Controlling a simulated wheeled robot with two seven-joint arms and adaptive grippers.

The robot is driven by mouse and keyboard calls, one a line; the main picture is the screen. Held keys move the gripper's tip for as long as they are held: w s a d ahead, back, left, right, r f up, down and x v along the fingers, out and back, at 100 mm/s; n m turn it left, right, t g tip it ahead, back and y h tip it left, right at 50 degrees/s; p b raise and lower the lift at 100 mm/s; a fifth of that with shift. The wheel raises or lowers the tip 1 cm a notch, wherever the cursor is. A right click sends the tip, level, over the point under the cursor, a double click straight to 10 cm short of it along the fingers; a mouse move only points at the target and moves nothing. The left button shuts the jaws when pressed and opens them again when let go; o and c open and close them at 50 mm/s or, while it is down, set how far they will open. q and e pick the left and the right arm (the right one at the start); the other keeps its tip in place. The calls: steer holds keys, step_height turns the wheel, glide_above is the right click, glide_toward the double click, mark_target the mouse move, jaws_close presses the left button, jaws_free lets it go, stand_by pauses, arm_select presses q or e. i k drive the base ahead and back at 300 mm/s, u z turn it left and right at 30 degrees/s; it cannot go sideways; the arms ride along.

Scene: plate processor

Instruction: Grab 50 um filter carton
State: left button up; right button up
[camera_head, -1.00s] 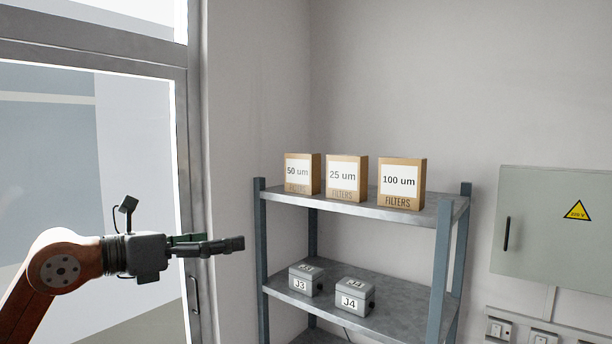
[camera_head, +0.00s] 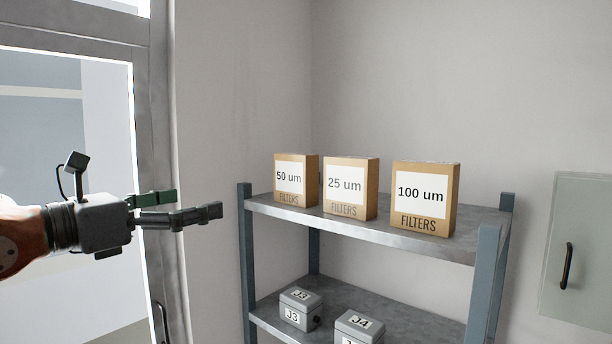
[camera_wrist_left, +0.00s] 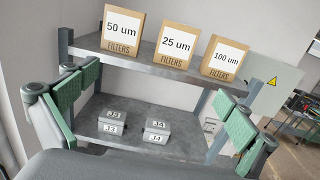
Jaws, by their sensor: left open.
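The 50 um filter carton (camera_head: 295,180) is a brown box with a white label, upright at the left end of the top shelf. It also shows in the left wrist view (camera_wrist_left: 122,32), at the upper left. My left gripper (camera_head: 198,205) is open and empty, left of the shelf and apart from the carton. In the left wrist view its green-padded fingers (camera_wrist_left: 160,108) stand wide apart, with the cartons beyond and above them. My right gripper is in neither view.
The 25 um carton (camera_head: 350,187) and the 100 um carton (camera_head: 425,197) stand to the right on the metal shelf (camera_head: 385,232). Grey boxes J3 (camera_head: 300,309) and J4 (camera_head: 358,327) sit on the lower shelf. A shelf post (camera_head: 246,265) stands at the left corner. A door frame (camera_head: 155,150) is behind my arm.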

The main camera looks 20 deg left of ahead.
mark_target(296, 175)
steer(key=i, duration=1.15)
